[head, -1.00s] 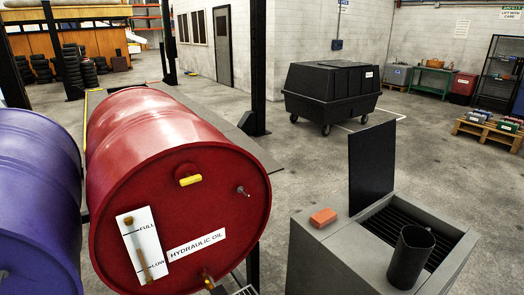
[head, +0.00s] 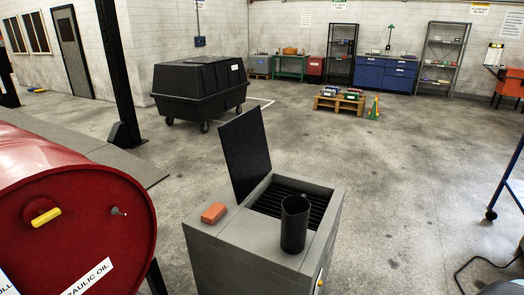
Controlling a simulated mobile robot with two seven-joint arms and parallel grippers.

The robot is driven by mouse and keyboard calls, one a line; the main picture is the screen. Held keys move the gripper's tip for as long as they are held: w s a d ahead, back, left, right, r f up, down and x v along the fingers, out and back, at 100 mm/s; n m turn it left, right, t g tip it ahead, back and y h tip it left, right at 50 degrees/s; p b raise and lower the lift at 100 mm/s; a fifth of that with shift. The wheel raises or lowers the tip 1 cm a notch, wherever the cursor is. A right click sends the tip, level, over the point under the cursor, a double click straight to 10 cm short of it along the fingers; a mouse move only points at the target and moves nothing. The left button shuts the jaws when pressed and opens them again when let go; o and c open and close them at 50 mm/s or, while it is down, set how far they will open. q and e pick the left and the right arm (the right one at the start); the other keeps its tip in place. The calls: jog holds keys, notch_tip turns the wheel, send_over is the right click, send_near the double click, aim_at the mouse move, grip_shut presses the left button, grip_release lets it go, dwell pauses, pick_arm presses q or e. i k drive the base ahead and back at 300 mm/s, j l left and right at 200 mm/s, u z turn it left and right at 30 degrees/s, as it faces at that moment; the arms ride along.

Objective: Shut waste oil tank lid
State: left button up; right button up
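The waste oil tank (head: 256,245) is a grey box in the lower middle of the head view. Its dark flat lid (head: 246,152) stands open, raised at the back left edge of the opening and leaning slightly. A slatted dark grate (head: 272,198) shows in the opening. A black cylindrical container (head: 294,223) stands upright at the front of the grate. An orange-red block (head: 214,213) lies on the tank's top, left of the opening. Neither of my grippers shows in the view.
A red hydraulic oil drum (head: 75,215) lies on its side at the left, near the tank. A black wheeled bin (head: 200,88) stands behind. A pallet (head: 339,104) and a small cone (head: 374,108) are farther back. The floor right of the tank is largely clear.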

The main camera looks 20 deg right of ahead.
aim_at(243, 139)
jog(key=z, duration=0.9)
jog(key=i+l+z, duration=0.15)
jog(key=l, duration=0.25)
jog(key=i+l+z, duration=0.15)
jog(key=l, duration=0.25)
jog(key=i+l+z, duration=0.15)
jog(key=l, duration=0.2)
jog(key=i+l+z, duration=0.15)
jog(key=l, duration=0.2)
jog(key=i+l+z, duration=0.1)
jog(key=i, duration=0.3)
jog(key=i+l+z, duration=0.1)
jog(key=i+l, duration=0.35)
jog(key=i, duration=1.7)
jog(key=i+u, duration=0.3)
jog(key=i, duration=0.35)
jog(key=i+l+u, duration=0.25)
jog(key=i, duration=0.4)
jog(key=i+j+u, duration=0.1)
jog(key=i+u, duration=0.45)
jog(key=u, duration=0.25)
jog(key=i+u, duration=0.3)
jog(key=u, duration=0.15)
jog(key=i+j+u, duration=0.1)
jog(key=i+u, duration=0.95)
jog(key=k+l, duration=0.05)
